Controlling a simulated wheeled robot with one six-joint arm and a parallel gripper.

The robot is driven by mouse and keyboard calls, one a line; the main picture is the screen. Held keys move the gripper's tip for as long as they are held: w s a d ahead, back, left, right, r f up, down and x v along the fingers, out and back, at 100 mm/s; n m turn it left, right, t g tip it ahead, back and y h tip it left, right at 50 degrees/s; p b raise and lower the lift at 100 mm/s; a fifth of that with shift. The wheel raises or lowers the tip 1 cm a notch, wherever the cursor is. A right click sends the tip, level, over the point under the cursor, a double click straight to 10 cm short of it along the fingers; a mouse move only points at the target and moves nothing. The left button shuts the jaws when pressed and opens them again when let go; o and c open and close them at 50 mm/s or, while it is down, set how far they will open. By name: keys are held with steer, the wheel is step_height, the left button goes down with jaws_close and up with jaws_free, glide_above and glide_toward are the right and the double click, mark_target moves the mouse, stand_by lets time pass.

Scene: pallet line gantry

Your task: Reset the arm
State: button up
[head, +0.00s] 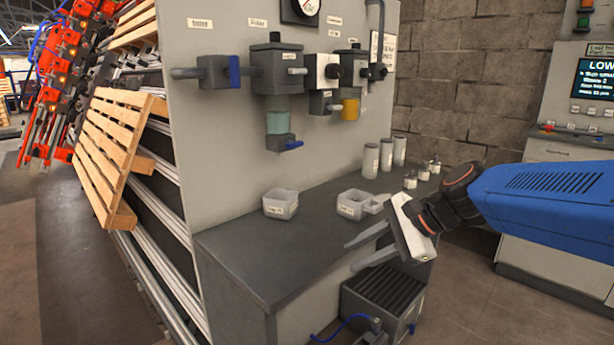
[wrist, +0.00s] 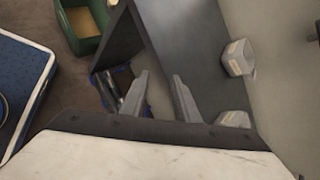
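My gripper (head: 354,255) is at the end of my blue arm (head: 550,205), which reaches in from the right in the head view. Its two grey fingers point left, at the front edge of the grey bench (head: 262,262). The fingers are apart with nothing between them. In the wrist view the open fingers (wrist: 160,76) also stand apart and empty, over the bench edge and the floor. I cannot tell the exact gap between the fingers and the bench.
On the bench stand a labelled tub (head: 280,204), a second tub (head: 351,204) close behind my gripper, and several grey canisters (head: 371,160). A dark ribbed unit (head: 383,297) stands below. A filter panel (head: 220,140) rises behind. A green bin (wrist: 86,42) is on the floor.

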steer(key=s+d+f+n+h, duration=0.4)
steer(key=s+d+f+n, duration=0.1)
steer(key=s+d+n, duration=0.2)
steer(key=s+d+f+n+t+h, duration=0.1)
steer(key=s+d+f+n+h, duration=0.3)
steer(key=s+d+n, duration=0.3)
steer(key=s+d, duration=0.3)
steer(key=s, duration=0.1)
steer(key=shift+d+f+h, duration=0.3)
steer(key=shift+f, duration=0.1)
steer(key=shift+o, duration=0.4)
stand_by(0.3)
